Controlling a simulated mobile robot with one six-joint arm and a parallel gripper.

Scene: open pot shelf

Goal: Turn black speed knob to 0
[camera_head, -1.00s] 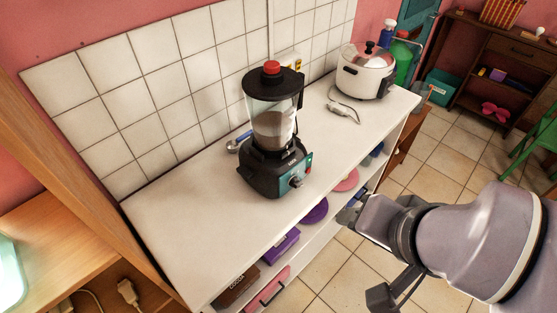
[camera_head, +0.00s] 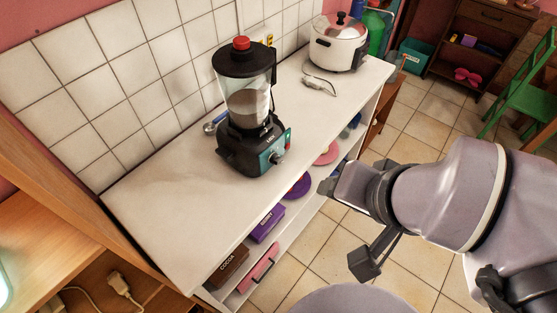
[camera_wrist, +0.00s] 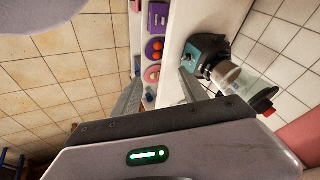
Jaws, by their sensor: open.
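The blender (camera_head: 252,150) stands upright on the white counter (camera_head: 165,205), with a black and teal base, a clear jug and a red-topped black lid. Its speed knob (camera_head: 277,157) is on the teal front panel, facing the open floor side. The knob also shows small in the wrist view (camera_wrist: 188,59); its setting is too small to read. My gripper (camera_head: 328,187) is in front of the counter, to the right of the knob and apart from it. In the wrist view my gripper (camera_wrist: 160,88) is open and empty, with its two fingers spread.
A white cooker (camera_head: 336,48) and a pale cable (camera_head: 319,84) are farther back on the counter. Shelves below hold a purple box (camera_head: 266,224), a cocoa box (camera_head: 229,267) and plates. Tiled floor before the counter is open.

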